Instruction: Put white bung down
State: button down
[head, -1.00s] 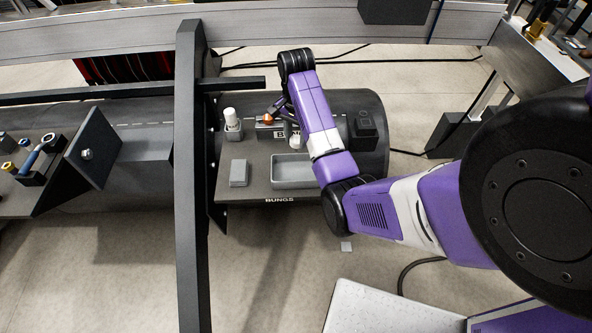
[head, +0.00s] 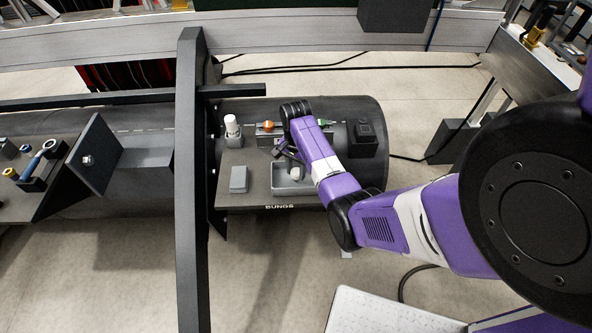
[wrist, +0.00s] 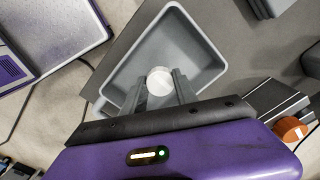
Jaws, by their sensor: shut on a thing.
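The white bung (wrist: 160,82) is held between the two fingers of my gripper (wrist: 160,92), seen in the wrist view. It is over the grey tray (wrist: 205,45), and I cannot tell whether it touches the tray floor. In the head view the white bung (head: 295,173) shows at the tray's right part, beside my gripper (head: 289,160). The grey tray (head: 283,190) sits on the dark shelf labelled BUNGS, and my arm hides its right end.
An orange bung (head: 268,126) and a green one (head: 323,122) sit in a rack behind the tray. A white bottle (head: 232,128) and a grey box (head: 239,179) stand left. A dark block (head: 364,135) stands right. A dark upright beam (head: 188,200) rises left of the shelf.

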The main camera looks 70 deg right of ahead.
jog(key=c, duration=1)
grip_release()
jog(key=shift+f, duration=0.1)
jog(key=shift+o, duration=0.2)
